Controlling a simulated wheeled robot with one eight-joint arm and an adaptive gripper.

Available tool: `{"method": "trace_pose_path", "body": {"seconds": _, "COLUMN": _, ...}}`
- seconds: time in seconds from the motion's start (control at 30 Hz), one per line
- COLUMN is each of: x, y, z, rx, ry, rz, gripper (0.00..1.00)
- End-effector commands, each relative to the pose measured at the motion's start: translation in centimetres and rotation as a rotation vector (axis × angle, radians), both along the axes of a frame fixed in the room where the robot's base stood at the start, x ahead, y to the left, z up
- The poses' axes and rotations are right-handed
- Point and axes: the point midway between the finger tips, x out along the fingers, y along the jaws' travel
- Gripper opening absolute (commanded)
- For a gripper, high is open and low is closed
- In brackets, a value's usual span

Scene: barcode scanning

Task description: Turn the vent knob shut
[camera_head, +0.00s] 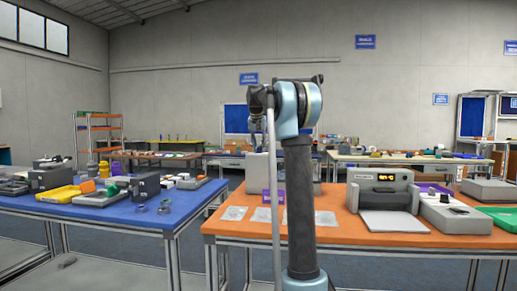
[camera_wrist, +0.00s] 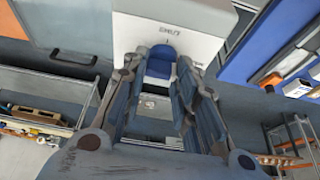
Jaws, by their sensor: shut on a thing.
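In the wrist view a blue vent knob (camera_wrist: 160,66) sits on the face of a pale box (camera_wrist: 195,25). Dark lettering that seems to read SHUT is on the box just beyond the knob. My gripper (camera_wrist: 162,63) has its two fingertips closed against the sides of the knob. The knob's lower part is partly hidden between the fingers, and its exact turn is hard to read. In the head view my arm hides the gripper and the knob; part of a pale box (camera_head: 257,172) shows behind the arm on the orange table (camera_head: 360,235).
A grey device with a lit display (camera_head: 382,188) and a white unit (camera_head: 455,214) stand to the right on the orange table. Flat labels (camera_head: 235,213) lie near its left edge. A blue table (camera_head: 130,212) with several devices stands to the left, with a floor gap between.

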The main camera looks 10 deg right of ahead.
Motion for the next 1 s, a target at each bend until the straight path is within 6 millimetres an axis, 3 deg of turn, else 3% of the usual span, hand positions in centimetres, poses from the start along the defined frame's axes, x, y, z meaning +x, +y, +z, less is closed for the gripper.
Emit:
{"method": "trace_pose_path", "body": {"seconds": 0.47, "x": -0.07, "y": -0.07, "z": 0.00, "rx": 0.003, "ry": 0.000, "rz": 0.147, "gripper": 0.03}}
{"method": "trace_pose_path", "body": {"seconds": 1.0, "x": 0.05, "y": -0.52, "z": 0.01, "rx": 0.004, "ry": 0.000, "rz": 0.640, "gripper": 0.03}}
